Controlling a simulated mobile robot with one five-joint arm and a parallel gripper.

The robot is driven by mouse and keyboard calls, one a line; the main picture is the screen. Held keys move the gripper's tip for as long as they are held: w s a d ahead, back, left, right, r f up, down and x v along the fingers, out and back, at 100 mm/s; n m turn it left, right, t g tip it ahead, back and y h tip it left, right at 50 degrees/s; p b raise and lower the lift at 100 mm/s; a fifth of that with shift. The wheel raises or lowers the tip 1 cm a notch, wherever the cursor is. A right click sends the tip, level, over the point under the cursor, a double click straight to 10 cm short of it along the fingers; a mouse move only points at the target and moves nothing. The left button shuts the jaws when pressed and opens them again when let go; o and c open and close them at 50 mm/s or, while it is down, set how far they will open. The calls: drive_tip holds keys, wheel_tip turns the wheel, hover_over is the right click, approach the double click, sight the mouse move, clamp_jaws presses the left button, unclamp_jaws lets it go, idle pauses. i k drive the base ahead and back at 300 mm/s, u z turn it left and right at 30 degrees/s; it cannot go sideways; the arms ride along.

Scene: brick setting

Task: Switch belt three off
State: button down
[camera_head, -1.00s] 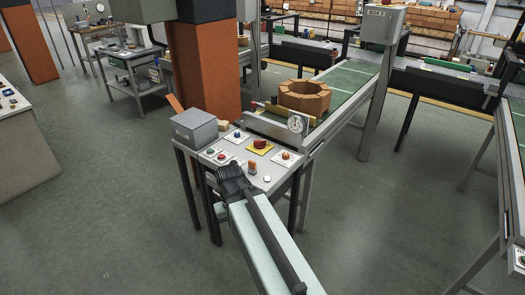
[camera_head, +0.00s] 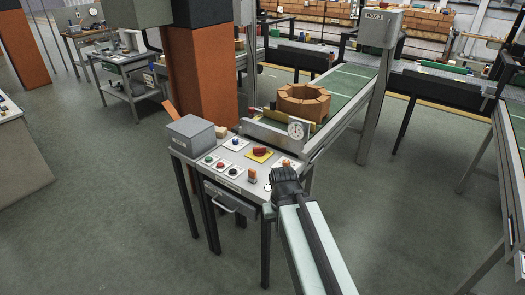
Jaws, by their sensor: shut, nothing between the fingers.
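A control panel (camera_head: 204,151) stands at the near end of a green belt (camera_head: 350,80). On its left are a green button (camera_head: 209,160), a red button (camera_head: 221,165) and a dark button (camera_head: 233,171). A blue control (camera_head: 236,142) and a red mushroom button on a yellow plate (camera_head: 259,153) are behind them. An orange control (camera_head: 252,175) is at the front, and an orange-red one (camera_head: 286,162) at the right. Labels are too small to read. My gripper (camera_head: 285,174) is shut and empty at the panel's right front corner; contact is unclear.
A grey box (camera_head: 191,136) stands on the panel's left end. A ring of bricks (camera_head: 303,100) and a round dial (camera_head: 297,129) are at the belt's near end. An orange pillar (camera_head: 203,85) rises behind. The floor (camera_head: 110,220) at left is open.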

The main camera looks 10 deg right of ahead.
sight(258, 152)
drive_tip(key=i, duration=1)
drive_tip(key=z, duration=0.05)
drive_tip(key=k, duration=0.5)
drive_tip(key=u, duration=0.9)
drive_tip(key=i, duration=0.75)
drive_tip(key=u, duration=0.15)
